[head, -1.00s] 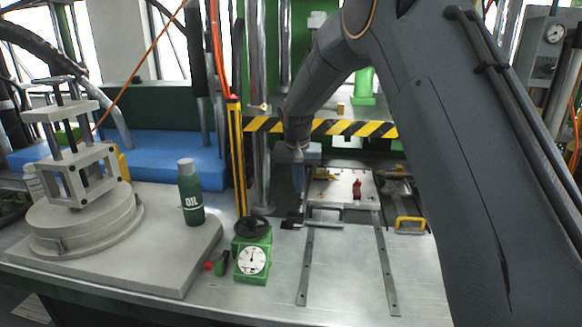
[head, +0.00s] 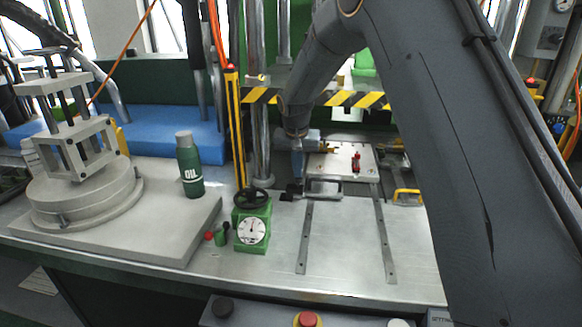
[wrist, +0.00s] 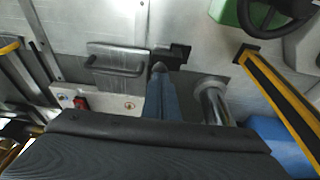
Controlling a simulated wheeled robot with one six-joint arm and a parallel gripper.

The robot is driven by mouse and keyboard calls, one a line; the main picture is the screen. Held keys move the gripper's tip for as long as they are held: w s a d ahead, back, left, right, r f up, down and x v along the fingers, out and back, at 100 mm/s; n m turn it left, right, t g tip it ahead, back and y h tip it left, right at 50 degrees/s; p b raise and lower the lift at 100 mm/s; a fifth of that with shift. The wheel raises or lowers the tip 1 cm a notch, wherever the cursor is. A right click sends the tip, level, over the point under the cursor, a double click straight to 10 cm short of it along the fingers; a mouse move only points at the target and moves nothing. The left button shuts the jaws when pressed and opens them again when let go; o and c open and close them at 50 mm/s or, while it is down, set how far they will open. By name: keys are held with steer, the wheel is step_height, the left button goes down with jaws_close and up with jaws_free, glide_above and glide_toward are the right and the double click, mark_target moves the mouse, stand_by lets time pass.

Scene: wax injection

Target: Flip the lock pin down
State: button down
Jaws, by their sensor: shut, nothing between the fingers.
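My gripper (head: 298,176) is shut and empty, pointing down at the left side of the mold plate (head: 337,168). Its blue fingers (wrist: 159,72) end right beside a small black block (wrist: 179,52) in the wrist view; I cannot tell whether they touch. The black block also shows in the head view (head: 291,193), left of a metal handle (head: 324,187) at the plate's front. A small red upright piece (head: 356,163) stands on the plate; it also shows in the wrist view (wrist: 81,103). I cannot tell which piece is the lock pin.
A green dial gauge with a black handwheel (head: 252,225) stands front left of the gripper. A yellow post (head: 236,125) and a steel column (head: 260,115) rise close to its left. A yellow handle (head: 408,196) lies to the right. The bench between the two rails (head: 345,240) is clear.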

steer(key=shift+s+f, duration=0.1)
steer(key=shift+f, duration=0.25)
steer(key=shift+r, duration=0.1)
step_height(320, 180, up, 6)
steer(key=shift+f+p, duration=0.2)
steer(key=shift+p, duration=0.8)
steer(key=b+v, duration=0.2)
steer(key=v, duration=0.7)
steer(key=shift+b, duration=0.35)
steer(key=s+d+f, duration=0.4)
steer(key=s+f, duration=0.1)
steer(key=s, duration=0.6)
steer(key=s+d+f+n+g, duration=0.1)
steer(key=s+d+f, duration=0.4)
steer(key=s, duration=0.7)
steer(key=s+d+f+n+g, duration=0.1)
steer(key=s+d+f, duration=0.4)
steer(key=s, duration=0.7)
steer(key=shift+y, duration=0.3)
steer(key=shift+s+d+f, duration=0.15)
